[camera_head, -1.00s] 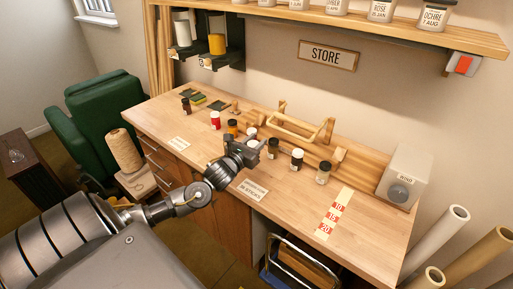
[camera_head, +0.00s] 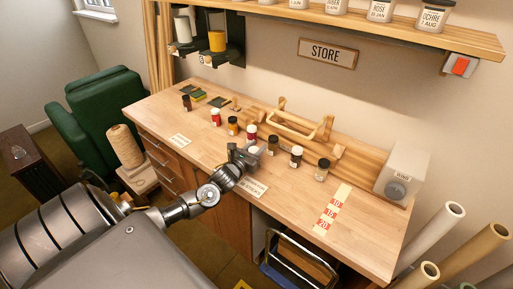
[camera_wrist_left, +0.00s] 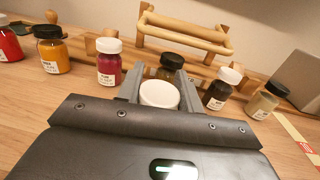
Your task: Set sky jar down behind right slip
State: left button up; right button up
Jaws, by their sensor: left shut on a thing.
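My left gripper (camera_head: 246,155) is shut on a jar with a white lid (camera_wrist_left: 159,95), over the middle of the bench. The jar's body is hidden by my gripper, so its colour does not show, and I cannot tell whether its base touches the bench. The right slip (camera_head: 254,188) is a pale printed label at the bench's front edge, just in front of my gripper. The left slip (camera_head: 180,140) lies further left. My right gripper is out of view.
Behind the gripper stands a row of jars: red (camera_head: 216,117), orange (camera_head: 233,125), magenta (camera_head: 251,132), olive (camera_head: 272,149), dark with white lid (camera_head: 296,156) and khaki (camera_head: 322,170). A wooden rack (camera_head: 295,128) is behind them. A numbered strip (camera_head: 332,210) lies right.

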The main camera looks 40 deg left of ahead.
pick_arm(q)
jog(key=shift+f, duration=0.15)
jog(key=o, duration=1)
jog(key=shift+r, duration=0.2)
jog(key=shift+s+f, duration=0.1)
jog(key=shift+s, duration=0.15)
jog(key=s+b, duration=0.1)
jog(key=s, duration=0.6)
jog(key=s+d+b, duration=0.1)
jog(key=s, duration=0.2)
jog(key=shift+s+d+b, duration=0.1)
jog(key=shift+s+b, duration=0.2)
jog(key=shift+s, duration=0.45)
